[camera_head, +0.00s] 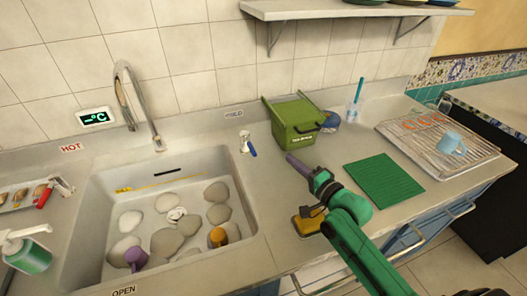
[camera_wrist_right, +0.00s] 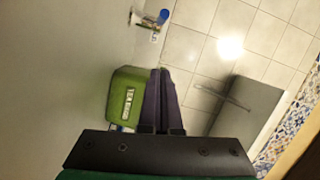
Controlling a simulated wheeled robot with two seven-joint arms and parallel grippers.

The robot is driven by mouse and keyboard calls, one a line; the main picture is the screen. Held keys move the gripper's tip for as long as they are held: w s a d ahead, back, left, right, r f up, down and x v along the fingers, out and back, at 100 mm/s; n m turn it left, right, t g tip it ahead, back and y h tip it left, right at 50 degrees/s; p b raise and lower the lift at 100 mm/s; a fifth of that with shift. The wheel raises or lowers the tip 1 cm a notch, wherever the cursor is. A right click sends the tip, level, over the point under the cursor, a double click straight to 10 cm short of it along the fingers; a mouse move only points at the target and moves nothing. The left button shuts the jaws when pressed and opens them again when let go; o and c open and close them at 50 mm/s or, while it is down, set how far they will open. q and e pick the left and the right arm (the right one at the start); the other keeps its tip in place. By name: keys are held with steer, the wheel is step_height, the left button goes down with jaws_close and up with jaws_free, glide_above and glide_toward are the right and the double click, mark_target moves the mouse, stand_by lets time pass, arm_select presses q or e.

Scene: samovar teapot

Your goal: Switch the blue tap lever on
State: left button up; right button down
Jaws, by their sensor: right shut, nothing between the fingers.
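The blue tap lever (camera_head: 250,149) sits on its small metal tap at the counter behind the sink's right rim, below the COLD label (camera_head: 234,113). It also shows at the top of the right wrist view (camera_wrist_right: 163,16). My right gripper (camera_head: 290,158), with purple fingers, is shut and empty. It is to the right of the blue lever, in front of the green bin, and apart from the lever. In the right wrist view its closed fingers (camera_wrist_right: 160,72) point up the picture, below the lever. My left gripper is not in view.
The green bin (camera_head: 295,125) stands close behind my right gripper. The sink (camera_head: 256,215) holds stones and cups, under a tall faucet (camera_head: 127,95). A red lever (camera_head: 44,197) is at the left. A green mat (camera_head: 384,182) and a yellow-black object (camera_head: 308,220) lie on the right.

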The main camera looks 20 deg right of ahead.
mark_target(249, 144)
steer(key=x, duration=0.4)
steer(key=p+x, duration=0.1)
steer(key=x, duration=0.4)
steer(key=shift+w+a+r, duration=0.1)
steer(key=shift+w+r, duration=0.05)
steer(key=a, duration=0.1)
steer(key=a+p, duration=0.1)
steer(key=shift+s+a+f, duration=0.25)
steer(key=shift+a+f, duration=0.15)
steer(key=shift+s+a+f+p, duration=0.15)
steer(key=shift+a+p, duration=0.15)
steer(key=shift+a, duration=0.2)
steer(key=shift+d, duration=0.1)
